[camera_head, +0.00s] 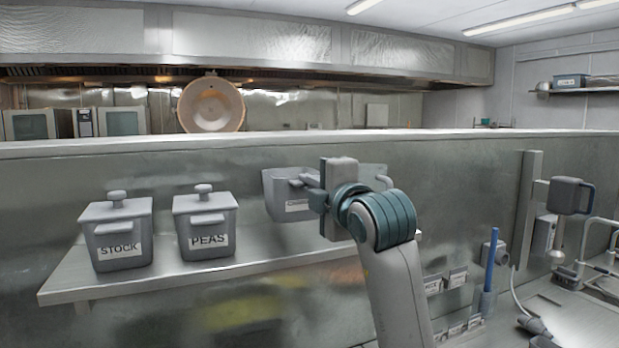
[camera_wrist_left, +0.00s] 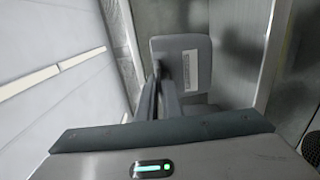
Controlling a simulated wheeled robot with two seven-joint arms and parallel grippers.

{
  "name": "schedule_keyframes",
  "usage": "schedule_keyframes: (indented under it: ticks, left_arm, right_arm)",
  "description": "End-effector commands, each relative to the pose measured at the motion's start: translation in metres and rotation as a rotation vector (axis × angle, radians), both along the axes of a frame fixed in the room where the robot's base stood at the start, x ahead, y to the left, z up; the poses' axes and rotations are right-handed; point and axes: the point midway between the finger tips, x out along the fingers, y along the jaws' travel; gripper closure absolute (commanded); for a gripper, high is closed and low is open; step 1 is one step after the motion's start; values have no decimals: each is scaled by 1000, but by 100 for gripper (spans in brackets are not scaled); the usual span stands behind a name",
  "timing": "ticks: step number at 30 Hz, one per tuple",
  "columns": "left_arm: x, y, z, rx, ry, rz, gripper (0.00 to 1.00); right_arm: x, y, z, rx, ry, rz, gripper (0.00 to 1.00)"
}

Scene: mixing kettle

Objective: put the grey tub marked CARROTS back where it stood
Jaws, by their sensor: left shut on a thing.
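The grey tub (camera_head: 283,195) shows right of the PEAS tub in the head view. It has a white label that is partly hidden, so I cannot read it in full. No lid shows on it. My left gripper (camera_head: 314,190) is shut on the tub at its right side. The tub looks held a little above the wall shelf (camera_head: 180,273), with its right part hidden by my gripper. In the left wrist view a grey tub with a pale label (camera_wrist_left: 183,50) lies beyond the fingers of my left gripper (camera_wrist_left: 162,88). My right gripper is not in view.
The lidded STOCK tub (camera_head: 117,235) and PEAS tub (camera_head: 205,228) stand on the shelf at the left. A bare stretch of shelf lies right of PEAS. A grey hand-held mixer (camera_head: 568,197) hangs at the right, with a blue-handled tool (camera_head: 491,260) lower down.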

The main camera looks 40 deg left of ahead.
Motion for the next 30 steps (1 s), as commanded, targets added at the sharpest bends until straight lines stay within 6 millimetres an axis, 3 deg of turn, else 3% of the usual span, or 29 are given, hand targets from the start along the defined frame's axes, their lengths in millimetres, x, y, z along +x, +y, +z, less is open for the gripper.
schedule_keyframes:
  ticks: [6,12,30]
  left_arm:
    - [0,0,-30,-1,-2,-1,100]
    - [0,-1,-42,0,-2,-2,100]
    - [0,0,-45,1,-2,-1,100]
  right_arm:
    - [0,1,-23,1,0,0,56]
    - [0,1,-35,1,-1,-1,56]
    - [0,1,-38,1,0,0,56]
